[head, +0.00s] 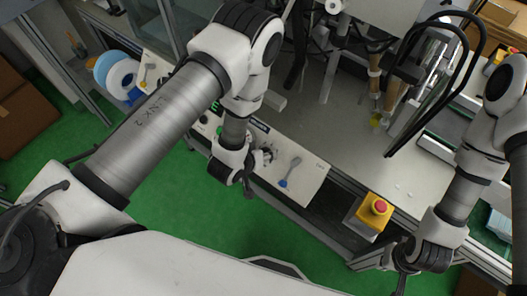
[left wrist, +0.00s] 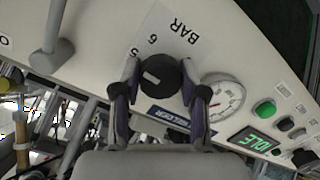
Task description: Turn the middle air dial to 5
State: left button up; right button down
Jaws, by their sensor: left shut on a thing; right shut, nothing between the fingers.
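A black air dial (left wrist: 168,76) with a short white mark sits on the white sloped panel. The printed 5, 6 and BAR stand beside it. The white mark lies on the dial's left side in the left wrist view; which number it meets is hard to tell. My left gripper (left wrist: 160,92) is shut on the dial, one finger on each side. In the head view my left wrist hangs over the panel (head: 308,185) and hides most of the dial. My right gripper (head: 402,283) is shut and empty at the bottom edge of the head view.
Next to the dial are a round gauge (left wrist: 222,98), a green button (left wrist: 265,110) and a green IDLE display (left wrist: 254,141). A grey lever (left wrist: 52,55) stands on the other side. A yellow box with a red button (head: 376,210) sits at the machine's front edge.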

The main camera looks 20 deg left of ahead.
pick_arm(q)
jog(key=shift+n, duration=0.4)
jog(key=o, duration=1.1)
jog(key=shift+o, duration=0.2)
jog(key=shift+s+a+r, duration=0.1)
jog(key=v, duration=1.1)
jog(key=shift+s+r, duration=0.25)
jog(key=shift+a+f, duration=0.1)
